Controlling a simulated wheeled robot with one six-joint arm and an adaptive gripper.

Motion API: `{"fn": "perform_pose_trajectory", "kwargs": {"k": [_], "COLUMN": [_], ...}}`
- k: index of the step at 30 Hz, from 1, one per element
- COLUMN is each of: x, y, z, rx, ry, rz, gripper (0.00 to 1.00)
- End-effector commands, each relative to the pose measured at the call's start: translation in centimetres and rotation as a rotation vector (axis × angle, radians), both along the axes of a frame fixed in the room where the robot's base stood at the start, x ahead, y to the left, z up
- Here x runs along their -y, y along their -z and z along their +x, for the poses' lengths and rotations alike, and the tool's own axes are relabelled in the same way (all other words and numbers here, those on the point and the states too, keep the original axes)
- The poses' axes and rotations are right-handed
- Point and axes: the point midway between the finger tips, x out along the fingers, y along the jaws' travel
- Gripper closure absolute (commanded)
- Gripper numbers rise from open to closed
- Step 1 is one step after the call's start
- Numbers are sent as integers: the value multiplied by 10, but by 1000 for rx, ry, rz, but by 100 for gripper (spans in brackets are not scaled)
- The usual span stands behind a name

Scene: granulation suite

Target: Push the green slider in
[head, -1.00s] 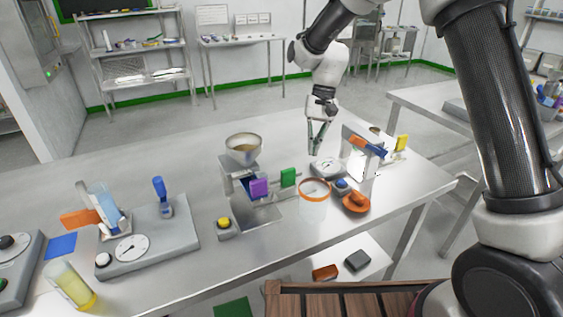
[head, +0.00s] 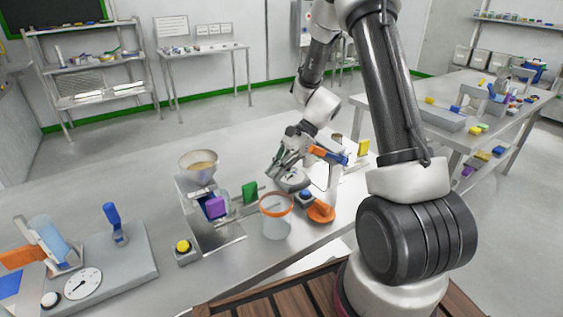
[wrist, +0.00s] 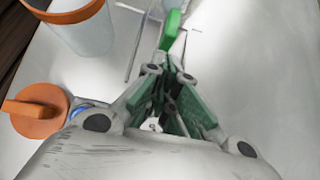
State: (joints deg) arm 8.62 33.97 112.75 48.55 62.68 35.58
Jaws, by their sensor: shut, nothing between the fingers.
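The green slider (head: 250,193) is an upright green plate on the right side of the metal dispenser (head: 225,235), beside a purple plate (head: 215,208). My gripper (head: 271,178) is shut and empty, low over the table just right of the green slider, tilted with its fingers toward it. In the wrist view the green slider (wrist: 170,30) stands straight beyond the closed fingertips (wrist: 170,62). I cannot tell whether the fingertips touch it.
A clear cup with an orange rim (head: 277,218) stands in front of my gripper. An orange knob (head: 321,213) is to its right. A bowl (head: 198,166) sits atop the dispenser, and a yellow button (head: 183,246) is in front. The table behind is clear.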

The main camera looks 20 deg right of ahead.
Motion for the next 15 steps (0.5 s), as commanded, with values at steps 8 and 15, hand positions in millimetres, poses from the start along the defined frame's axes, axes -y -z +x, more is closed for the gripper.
{"fn": "perform_pose_trajectory", "kwargs": {"k": [8,15], "x": [-23,-26], "y": [24,27], "z": [-5,-5], "rx": [-1,1], "ry": [-2,-1], "rz": [0,-1], "gripper": [100,100]}}
